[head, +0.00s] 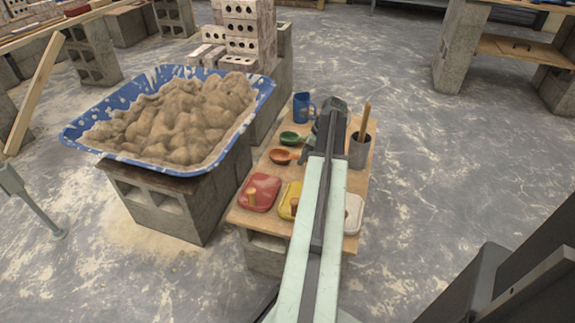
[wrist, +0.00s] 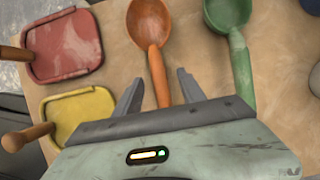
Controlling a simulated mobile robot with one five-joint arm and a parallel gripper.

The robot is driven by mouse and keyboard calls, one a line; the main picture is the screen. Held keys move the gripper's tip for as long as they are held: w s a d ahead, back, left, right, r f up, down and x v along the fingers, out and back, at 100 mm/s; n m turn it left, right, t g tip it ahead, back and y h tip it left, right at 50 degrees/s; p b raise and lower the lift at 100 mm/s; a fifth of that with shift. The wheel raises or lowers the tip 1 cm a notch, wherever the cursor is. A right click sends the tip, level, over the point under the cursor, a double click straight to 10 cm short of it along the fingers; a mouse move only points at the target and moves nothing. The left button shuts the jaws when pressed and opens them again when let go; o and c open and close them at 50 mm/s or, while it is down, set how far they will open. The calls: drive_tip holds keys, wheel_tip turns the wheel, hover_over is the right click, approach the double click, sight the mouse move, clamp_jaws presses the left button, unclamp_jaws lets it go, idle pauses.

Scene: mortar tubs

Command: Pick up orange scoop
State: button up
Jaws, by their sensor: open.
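The orange scoop (head: 280,156) lies on a small wooden-topped bench (head: 240,217) in the head view. In the wrist view the orange scoop (wrist: 149,24) has its bowl at the top and its handle running down between my fingers. My gripper (wrist: 160,88) is open, one finger on each side of the handle, with a gap on both sides. I cannot tell how far above the handle the fingers are. In the head view my gripper (head: 308,152) is right of the scoop, and my arm hides part of the bench.
A green scoop (wrist: 239,55) lies right of the orange one in the wrist view. Red (wrist: 66,45) and yellow (wrist: 75,108) flat pieces lie left. A blue mug (head: 302,107) and grey pot (head: 360,151) stand on the bench. A blue tub (head: 225,152) of sand stands left.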

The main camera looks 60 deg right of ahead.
drive_tip(key=b+x, duration=0.1)
drive_tip(key=x, duration=0.2)
drive_tip(key=shift+s, duration=0.1)
drive_tip(key=shift+r, duration=0.2)
clamp_jaws()
idle(1.0)
